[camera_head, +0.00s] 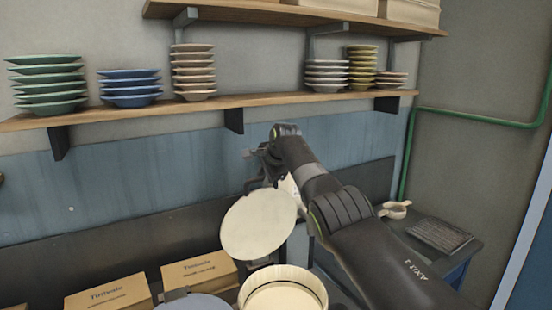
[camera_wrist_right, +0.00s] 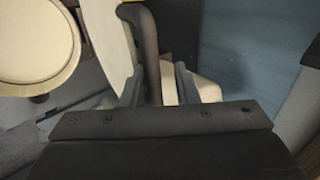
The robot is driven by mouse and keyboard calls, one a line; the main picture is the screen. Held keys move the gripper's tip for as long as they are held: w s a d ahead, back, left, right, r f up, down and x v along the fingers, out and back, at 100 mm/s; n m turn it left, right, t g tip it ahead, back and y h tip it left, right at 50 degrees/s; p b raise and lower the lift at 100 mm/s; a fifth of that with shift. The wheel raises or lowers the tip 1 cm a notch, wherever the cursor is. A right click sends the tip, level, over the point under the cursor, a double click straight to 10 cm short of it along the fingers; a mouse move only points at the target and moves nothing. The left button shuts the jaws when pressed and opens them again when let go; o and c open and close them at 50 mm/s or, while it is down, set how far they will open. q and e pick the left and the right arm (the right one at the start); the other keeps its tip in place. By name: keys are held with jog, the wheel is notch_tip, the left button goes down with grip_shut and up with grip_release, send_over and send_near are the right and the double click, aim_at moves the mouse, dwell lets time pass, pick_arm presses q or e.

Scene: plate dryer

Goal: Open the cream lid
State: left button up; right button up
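The cream lid (camera_head: 258,225) is a round disc standing raised and tilted behind the open cream drum (camera_head: 283,292). In the right wrist view the lid (camera_wrist_right: 112,42) shows nearly edge-on, with a dark curved handle (camera_wrist_right: 149,45) beside it. My right gripper (camera_head: 270,177) is at the lid's upper edge, partly hidden by its own wrist. In the right wrist view its two fingers (camera_wrist_right: 158,88) are apart, with the handle's bar between them, closer to the left finger. The drum's round opening (camera_wrist_right: 35,35) shows at upper left there. My left gripper is not in view.
A blue-grey round top (camera_head: 195,302) is beside the drum. Two cardboard boxes (camera_head: 107,292) (camera_head: 200,270) stand along the wall. Shelves with stacked plates (camera_head: 130,88) run above the arm. A small cream pan (camera_head: 395,209) and a dark rack (camera_head: 440,235) lie at right.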

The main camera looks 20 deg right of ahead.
jog(key=b+v, duration=1)
jog(key=v, duration=0.7)
jog(key=shift+r, duration=0.1)
